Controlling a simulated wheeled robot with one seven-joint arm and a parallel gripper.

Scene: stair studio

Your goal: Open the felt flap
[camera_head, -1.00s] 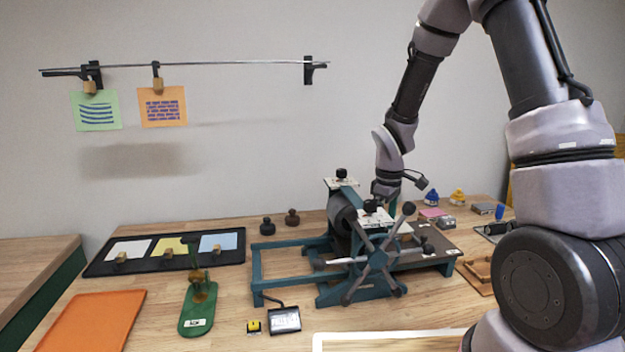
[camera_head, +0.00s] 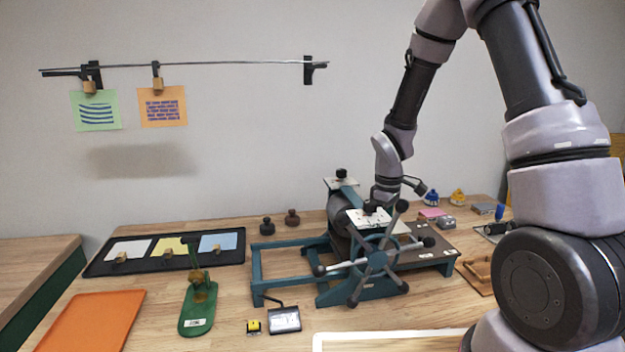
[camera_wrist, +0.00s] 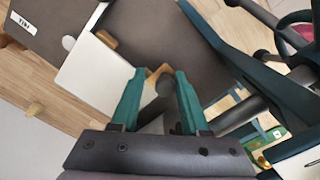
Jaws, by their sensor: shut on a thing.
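My gripper shows in the wrist view with two teal fingers (camera_wrist: 157,82). It is shut on a small tan wooden tab (camera_wrist: 151,76) at the fingertips. A dark round end shows just behind the tab. A dark grey-brown sheet, seemingly the felt flap (camera_wrist: 155,35), spreads beyond the fingertips; I cannot tell whether the tab is joined to it. A white sheet (camera_wrist: 92,75) with a wooden grip lies left of the fingers. In the head view my gripper is low behind the teal press (camera_head: 330,296) and its handwheel (camera_head: 375,262), its fingers mostly hidden.
The handwheel's spokes stand close to my wrist. The press bed (camera_head: 440,252) reaches right. A black tray (camera_head: 100,268) with sheets, a green stand (camera_head: 197,318) and an orange mat (camera_head: 95,322) are at left. Ink pots (camera_head: 457,197) and a pad stand at back right.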

